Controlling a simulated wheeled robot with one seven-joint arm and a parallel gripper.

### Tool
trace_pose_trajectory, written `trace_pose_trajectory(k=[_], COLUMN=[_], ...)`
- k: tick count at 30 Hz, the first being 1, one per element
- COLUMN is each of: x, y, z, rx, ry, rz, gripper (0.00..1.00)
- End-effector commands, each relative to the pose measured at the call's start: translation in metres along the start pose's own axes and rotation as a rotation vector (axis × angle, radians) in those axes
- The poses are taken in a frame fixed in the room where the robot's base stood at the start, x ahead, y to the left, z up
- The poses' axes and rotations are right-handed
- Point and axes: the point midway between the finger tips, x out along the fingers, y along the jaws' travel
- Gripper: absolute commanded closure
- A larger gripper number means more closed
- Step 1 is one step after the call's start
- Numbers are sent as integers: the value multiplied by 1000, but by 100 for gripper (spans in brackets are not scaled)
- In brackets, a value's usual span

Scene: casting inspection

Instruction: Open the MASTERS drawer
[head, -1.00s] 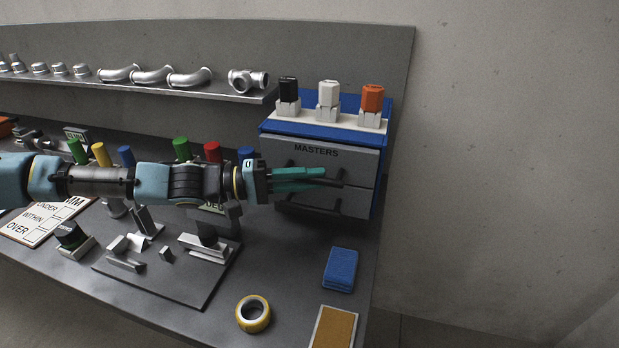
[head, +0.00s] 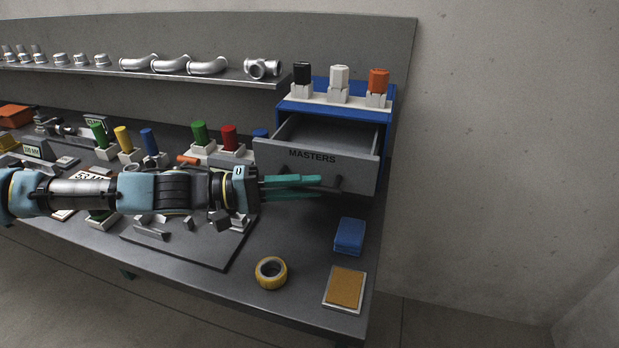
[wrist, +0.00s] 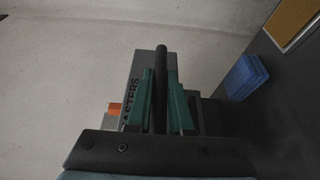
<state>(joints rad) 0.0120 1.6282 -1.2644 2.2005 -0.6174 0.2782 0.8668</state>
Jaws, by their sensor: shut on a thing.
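The MASTERS drawer (head: 351,168) is the upper grey drawer of a blue cabinet (head: 389,125) on the bench at the right. It is pulled out, and its inside shows as an empty grey tray as far as I can see. My gripper (head: 318,186) is in front of the drawer face, its green fingers shut on the dark bar handle (wrist: 161,75). In the wrist view the handle runs between the two fingers, with the drawer front (wrist: 138,72) and its lettering behind them. The lower drawer is mostly hidden behind the open one.
Black, white and orange capped pieces stand on top of the cabinet. A blue cloth (head: 350,236), a yellow tape roll (head: 271,272) and a cork-coloured pad (head: 345,288) lie on the bench in front. Coloured plugs and a fixture plate lie to the left.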

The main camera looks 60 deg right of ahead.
Motion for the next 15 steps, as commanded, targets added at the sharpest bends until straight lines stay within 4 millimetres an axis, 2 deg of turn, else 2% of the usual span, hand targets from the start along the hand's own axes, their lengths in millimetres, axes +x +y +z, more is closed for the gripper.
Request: trace_pose_trajectory(k=[4,13,14,15], x=[-3,-3,-3,-3], y=[-1,-1,-1,-1], z=[7,7,7,7], rx=[-1,0,0,0], ry=[2,3,3,3], rz=[-1,-2,-2,-2], gripper=[100,100,78,74])
